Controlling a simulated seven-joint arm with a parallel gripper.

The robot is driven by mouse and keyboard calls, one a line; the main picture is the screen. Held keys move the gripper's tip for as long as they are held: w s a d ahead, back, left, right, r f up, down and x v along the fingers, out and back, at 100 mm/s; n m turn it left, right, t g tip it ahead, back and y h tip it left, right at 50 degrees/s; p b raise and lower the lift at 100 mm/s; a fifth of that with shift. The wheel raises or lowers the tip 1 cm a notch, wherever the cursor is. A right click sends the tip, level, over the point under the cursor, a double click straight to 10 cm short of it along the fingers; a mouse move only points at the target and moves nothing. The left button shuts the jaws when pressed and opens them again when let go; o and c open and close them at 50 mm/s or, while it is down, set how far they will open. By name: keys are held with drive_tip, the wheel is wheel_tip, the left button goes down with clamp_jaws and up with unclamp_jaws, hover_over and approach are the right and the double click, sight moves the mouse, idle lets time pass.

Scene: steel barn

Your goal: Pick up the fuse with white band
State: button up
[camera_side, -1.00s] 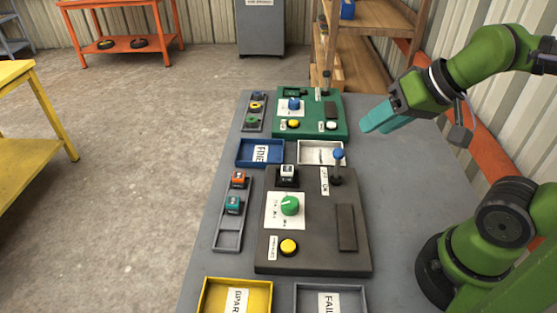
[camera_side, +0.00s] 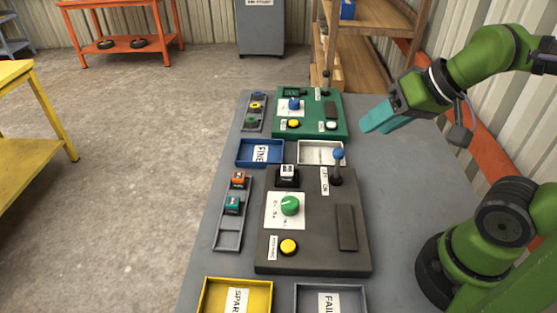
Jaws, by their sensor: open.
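Small fuse-like blocks lie near the dark panel (camera_side: 313,255). An orange block (camera_side: 238,180) and a teal block (camera_side: 233,204) sit in the grey rack (camera_side: 228,240) left of it. Both carry pale markings, too small to tell as a band. A white-topped block (camera_side: 287,171) sits in a black socket at the panel's back left. I cannot tell which piece is the fuse with white band. My gripper (camera_side: 374,119), with teal fingers, is open and empty. It hangs in the air to the right of the green panel (camera_side: 310,133), apart from all these blocks.
A second rack (camera_side: 247,126) with small round pieces stands left of the green panel. Blue (camera_side: 240,163), white (camera_side: 300,160), yellow (camera_side: 205,300) and grey (camera_side: 298,300) trays lie around. The grey table (camera_side: 415,195) is clear at right.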

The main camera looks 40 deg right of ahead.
drive_tip(key=o, duration=0.4)
drive_tip(key=shift+c, duration=0.2)
drive_tip(key=m+g+h, duration=0.2)
drive_tip(key=m+g, duration=0.3)
drive_tip(key=g, duration=0.2)
hover_over(287, 168)
wheel_tip(287, 168, down, 3)
wheel_tip(287, 168, down, 11)
drive_tip(key=shift+w+a+f, duration=0.1)
drive_tip(key=shift+d+f, duration=0.2)
drive_tip(key=shift+f, duration=2.4)
